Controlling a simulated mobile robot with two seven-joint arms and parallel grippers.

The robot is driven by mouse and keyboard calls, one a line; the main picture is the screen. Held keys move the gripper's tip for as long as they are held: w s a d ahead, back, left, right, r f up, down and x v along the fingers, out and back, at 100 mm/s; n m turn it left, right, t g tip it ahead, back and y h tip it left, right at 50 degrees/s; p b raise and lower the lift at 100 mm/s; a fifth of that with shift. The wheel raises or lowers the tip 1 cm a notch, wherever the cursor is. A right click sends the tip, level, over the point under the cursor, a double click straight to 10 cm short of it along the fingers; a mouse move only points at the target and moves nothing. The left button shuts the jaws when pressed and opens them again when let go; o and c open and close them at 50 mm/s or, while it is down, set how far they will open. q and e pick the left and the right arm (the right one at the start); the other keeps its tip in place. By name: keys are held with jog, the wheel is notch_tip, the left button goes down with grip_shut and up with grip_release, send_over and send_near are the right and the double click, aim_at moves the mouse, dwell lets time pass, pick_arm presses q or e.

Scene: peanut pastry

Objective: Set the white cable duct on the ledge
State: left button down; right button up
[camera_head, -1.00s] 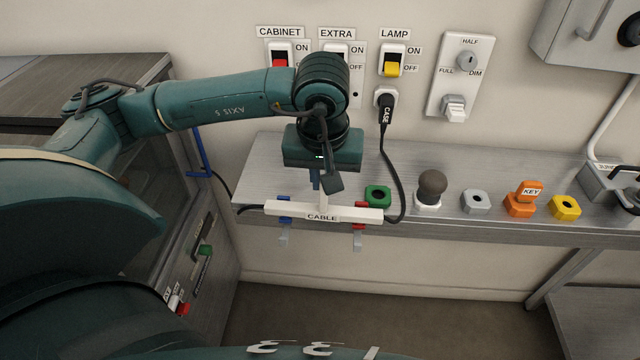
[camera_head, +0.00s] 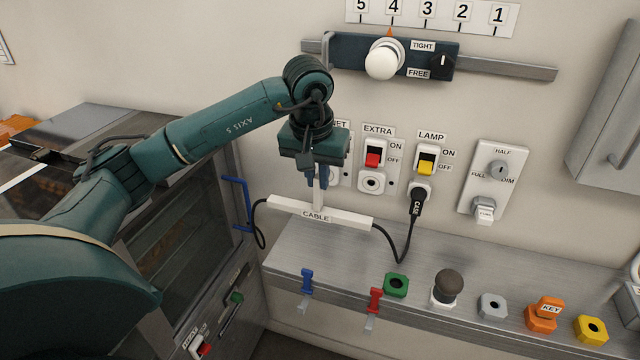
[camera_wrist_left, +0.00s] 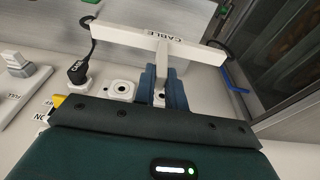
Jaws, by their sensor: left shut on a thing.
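The white cable duct (camera_head: 345,219), labelled CABLE, is a long bar with an upright handle. My left gripper (camera_head: 318,180) is shut on that handle and holds the duct above the ledge (camera_head: 330,258), near the wall. A black cable (camera_head: 410,235) comes out of each end of the duct; the right one runs up to the CASE plug (camera_head: 417,203). In the left wrist view the duct (camera_wrist_left: 190,48) lies beyond the blue fingers (camera_wrist_left: 162,88), which are closed around its handle. My right gripper is not in view.
On the ledge's front edge are a blue clip (camera_head: 306,282) and a red clip (camera_head: 375,300). Right of them stand a green block (camera_head: 395,285), a dark knob (camera_head: 447,285) and an orange KEY block (camera_head: 543,315). Wall switches (camera_head: 376,155) are behind. A blue handle (camera_head: 238,200) is at left.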

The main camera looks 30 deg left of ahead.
aim_at(317, 218)
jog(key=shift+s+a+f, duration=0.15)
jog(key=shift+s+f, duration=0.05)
